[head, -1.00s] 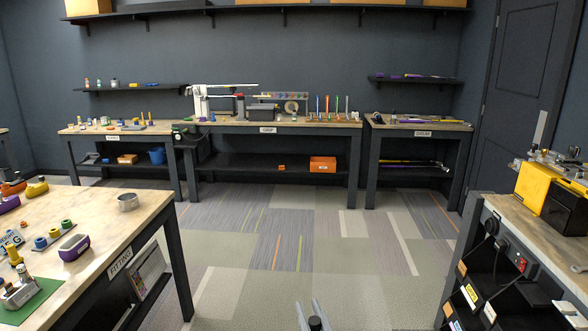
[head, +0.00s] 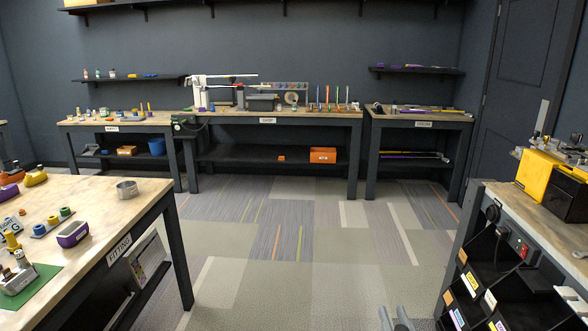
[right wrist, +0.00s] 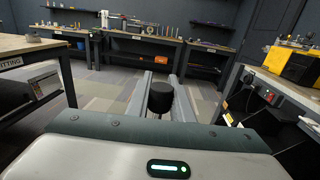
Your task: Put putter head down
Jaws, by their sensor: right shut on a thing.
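My right gripper (head: 395,319) shows only in part at the bottom edge of the head view, over the floor between two benches. In the right wrist view my right gripper (right wrist: 160,88) is shut on a black cylindrical thing (right wrist: 160,98) with a rounded top, held between the two grey fingers. I cannot tell from the frames whether this is part of the putter. The rest of it is hidden. No putter head can be made out with certainty. My left gripper is not in view.
A bench at right holds a yellow-and-black machine (head: 545,183). Grip bench (head: 280,120) stands behind. The floor between is clear.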

